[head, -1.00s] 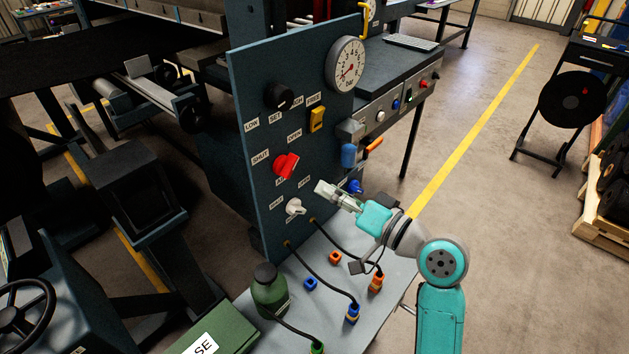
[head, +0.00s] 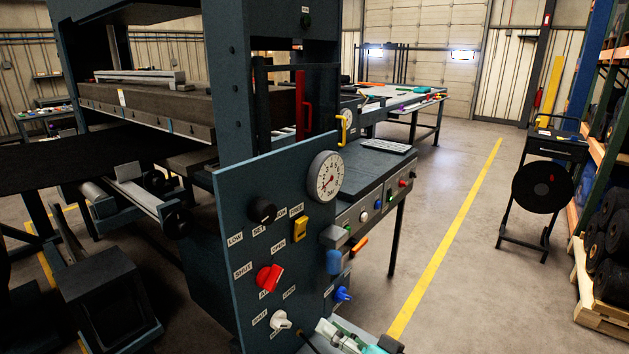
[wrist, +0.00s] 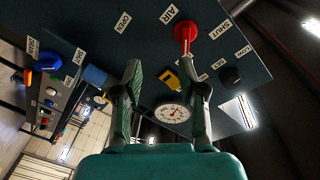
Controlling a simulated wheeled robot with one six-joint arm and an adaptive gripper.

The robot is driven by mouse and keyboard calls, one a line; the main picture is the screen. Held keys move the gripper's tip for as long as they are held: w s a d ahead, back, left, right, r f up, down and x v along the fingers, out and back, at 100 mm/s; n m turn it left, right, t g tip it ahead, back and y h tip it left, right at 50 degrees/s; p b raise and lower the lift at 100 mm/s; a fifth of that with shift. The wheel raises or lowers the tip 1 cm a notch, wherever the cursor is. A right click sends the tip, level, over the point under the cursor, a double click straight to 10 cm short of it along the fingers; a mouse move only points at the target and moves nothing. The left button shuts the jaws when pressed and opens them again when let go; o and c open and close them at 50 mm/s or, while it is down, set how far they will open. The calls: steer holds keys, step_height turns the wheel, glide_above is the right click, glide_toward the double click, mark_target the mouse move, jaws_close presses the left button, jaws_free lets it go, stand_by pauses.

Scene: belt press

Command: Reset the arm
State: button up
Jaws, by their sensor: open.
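My gripper (head: 335,332) shows at the bottom edge of the head view, in front of the lower part of the dark blue control panel (head: 236,205). In the wrist view my gripper (wrist: 163,80) has its two fingers apart with nothing between them. The panel carries a red air valve handle (head: 269,277), a white knob (head: 281,320), a black knob (head: 263,211), a yellow switch (head: 300,229) and a round bar gauge (head: 325,176). The red valve (wrist: 186,32) shows above my fingers in the wrist view. Most of my arm is out of the head view.
A bench with a row of coloured buttons (head: 363,215) stands behind the panel. The press (head: 150,108) fills the left. Open floor with a yellow line (head: 450,235) lies to the right. A stand with a black reel (head: 543,187) and a pallet of rolls (head: 597,310) are farther right.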

steer(key=s+d+f+m+t+h, duration=0.1)
steer(key=s+d+f+h, duration=0.2)
steer(key=s+f, duration=0.3)
steer(key=s+d+f+m+t+h, duration=0.1)
steer(key=s+d+f+m+h, duration=0.1)
steer(key=s+d+f+h, duration=0.3)
steer(key=s+d+f+m+h, duration=0.1)
steer(key=s+d+f, duration=0.1)
steer(key=s+f, duration=0.55)
steer(key=s+d+r+n+h, duration=0.1)
steer(key=s+d+n, duration=0.1)
steer(key=s, duration=0.9)
steer(key=s+d+r+n+h, duration=0.2)
steer(key=s, duration=1)
steer(key=shift+d+r+t+h, duration=0.2)
steer(key=shift+r+t+h, duration=0.1)
